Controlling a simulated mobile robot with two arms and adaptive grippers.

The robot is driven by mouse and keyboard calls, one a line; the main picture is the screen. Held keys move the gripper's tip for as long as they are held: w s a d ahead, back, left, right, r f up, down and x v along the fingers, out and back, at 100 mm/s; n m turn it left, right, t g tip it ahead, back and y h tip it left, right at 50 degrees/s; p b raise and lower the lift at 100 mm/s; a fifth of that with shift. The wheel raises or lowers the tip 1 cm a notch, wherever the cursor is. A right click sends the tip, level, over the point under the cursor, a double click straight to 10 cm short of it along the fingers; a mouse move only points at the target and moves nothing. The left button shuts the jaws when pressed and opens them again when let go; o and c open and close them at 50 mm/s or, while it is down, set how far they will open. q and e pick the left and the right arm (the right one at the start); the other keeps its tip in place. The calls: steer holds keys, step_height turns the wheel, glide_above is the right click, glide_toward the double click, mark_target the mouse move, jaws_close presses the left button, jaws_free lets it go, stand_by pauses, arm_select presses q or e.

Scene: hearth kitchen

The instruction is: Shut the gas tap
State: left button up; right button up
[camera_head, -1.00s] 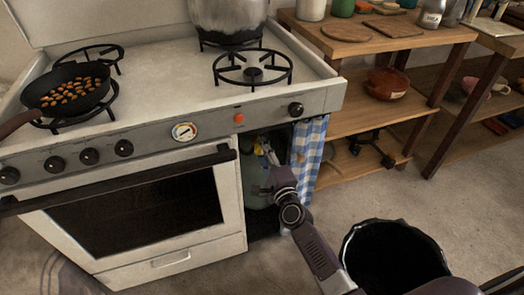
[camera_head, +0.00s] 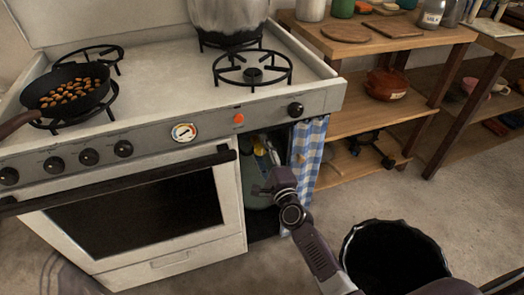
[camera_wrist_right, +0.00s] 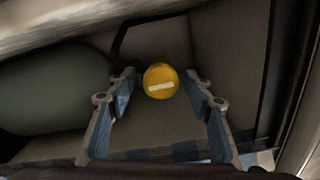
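The gas tap is a round yellow knob (camera_wrist_right: 160,80) with a pale bar mark lying nearly level across it. In the right wrist view it appears centred between the fingers of my right gripper (camera_wrist_right: 160,86), which are open with a gap on each side. I cannot tell how deep the fingers reach around it. In the head view the yellow knob (camera_head: 259,148) is small and partly hidden in the dark opening beside the oven. The green gas bottle (camera_wrist_right: 50,92) is at the left in the wrist view. My left gripper is not in view.
The white stove (camera_head: 165,115) with its oven stands left of the opening. A blue checked curtain (camera_head: 307,150) hangs at the opening's right side. A black bin (camera_head: 395,262) stands on the floor at the right, near my arm. Wooden shelves (camera_head: 365,115) are behind.

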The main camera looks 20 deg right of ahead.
steer(key=shift+s, duration=0.1)
steer(key=s, duration=1.2)
steer(key=shift+d, duration=0.2)
